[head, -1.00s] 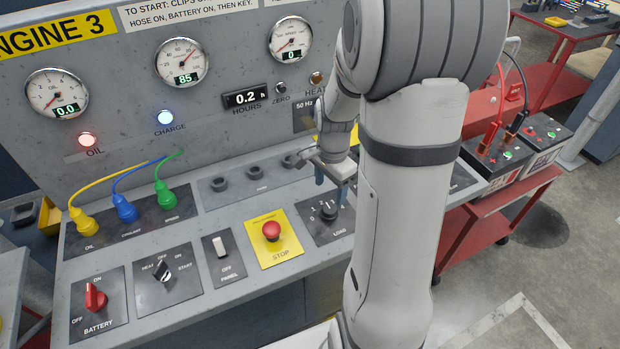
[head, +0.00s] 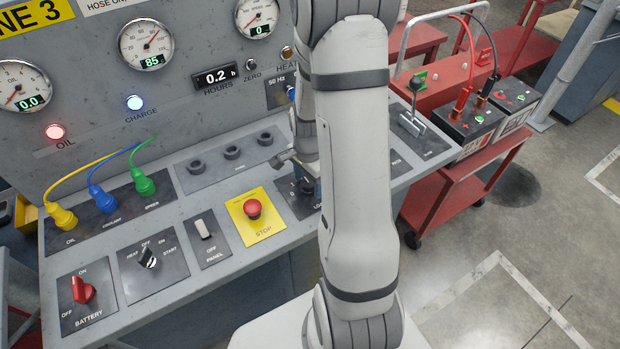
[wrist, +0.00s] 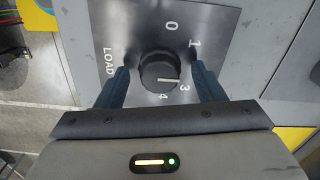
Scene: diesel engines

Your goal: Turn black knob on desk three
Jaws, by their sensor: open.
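The black LOAD knob (wrist: 158,68) sits on its dark panel (wrist: 115,22) in the wrist view, with 0, 1, 3 and 4 printed around it. Its white mark lies on the side toward the 3. My gripper (wrist: 160,72) is open, with one finger on each side of the knob and small gaps showing. Whether the fingers reach down beside it or stay above it is hard to tell. In the head view the LOAD panel (head: 287,205) shows right of the STOP button, and my arm hides much of the knob and gripper.
On the ENGINE 3 desk are a red STOP button (head: 253,208), a white PANEL switch (head: 203,229), a black-and-silver HEAT/START switch (head: 148,257) and a red BATTERY knob (head: 82,290). Colored plugs (head: 103,199) stand at left. A red cart (head: 450,205) with batteries stands right.

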